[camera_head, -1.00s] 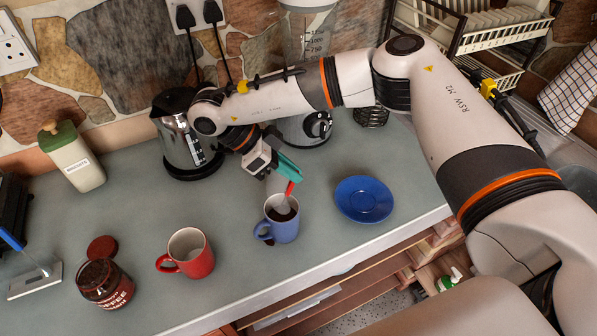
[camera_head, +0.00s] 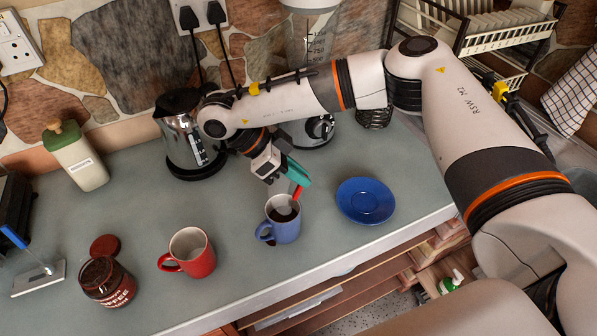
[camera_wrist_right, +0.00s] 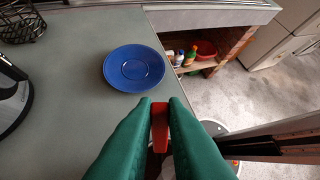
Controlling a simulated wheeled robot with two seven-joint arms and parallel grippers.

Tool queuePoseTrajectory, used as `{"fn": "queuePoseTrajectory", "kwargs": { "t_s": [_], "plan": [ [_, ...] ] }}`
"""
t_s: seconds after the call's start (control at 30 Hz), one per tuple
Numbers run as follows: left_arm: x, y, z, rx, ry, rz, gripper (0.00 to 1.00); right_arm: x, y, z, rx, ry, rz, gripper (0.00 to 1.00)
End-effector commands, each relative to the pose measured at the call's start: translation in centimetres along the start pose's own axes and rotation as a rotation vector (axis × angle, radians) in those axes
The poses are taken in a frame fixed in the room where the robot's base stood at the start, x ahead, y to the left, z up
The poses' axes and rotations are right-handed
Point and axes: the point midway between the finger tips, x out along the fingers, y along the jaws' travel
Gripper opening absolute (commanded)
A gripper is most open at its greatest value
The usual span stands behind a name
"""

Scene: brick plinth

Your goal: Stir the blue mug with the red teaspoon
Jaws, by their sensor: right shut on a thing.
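The blue mug (camera_head: 284,232) stands upright near the counter's front edge, with dark liquid inside and its handle to the left. My right gripper (camera_head: 297,179) is above the mug's back right rim, its green fingers shut on the red teaspoon (camera_head: 298,192). The spoon's red handle leans to the upper right and its grey lower part goes down into the mug; the tip is hidden in the liquid. In the right wrist view the red handle (camera_wrist_right: 160,122) shows between the green fingers (camera_wrist_right: 160,128). My left gripper is not in view.
A blue saucer (camera_head: 366,201) lies right of the mug and also shows in the wrist view (camera_wrist_right: 134,68). A red mug (camera_head: 196,262) and an open coffee jar (camera_head: 104,281) stand to the left. A kettle (camera_head: 186,145) stands behind.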

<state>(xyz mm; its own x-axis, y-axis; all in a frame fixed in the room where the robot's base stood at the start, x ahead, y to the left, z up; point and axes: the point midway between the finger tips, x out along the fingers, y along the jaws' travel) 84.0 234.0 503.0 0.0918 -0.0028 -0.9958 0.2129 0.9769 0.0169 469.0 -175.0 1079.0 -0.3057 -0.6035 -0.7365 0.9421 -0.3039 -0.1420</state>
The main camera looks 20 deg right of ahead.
Motion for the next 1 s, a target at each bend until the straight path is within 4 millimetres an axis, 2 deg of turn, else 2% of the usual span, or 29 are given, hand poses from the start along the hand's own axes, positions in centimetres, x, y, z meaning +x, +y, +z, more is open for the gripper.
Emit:
{"fn": "queuePoseTrajectory", "kwargs": {
  "t_s": [1.0],
  "plan": [
    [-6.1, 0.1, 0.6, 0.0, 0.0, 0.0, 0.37, -3.8, 0.0, 7.3, 0.001, 0.0, 0.001, 0.0]
  ]
}}
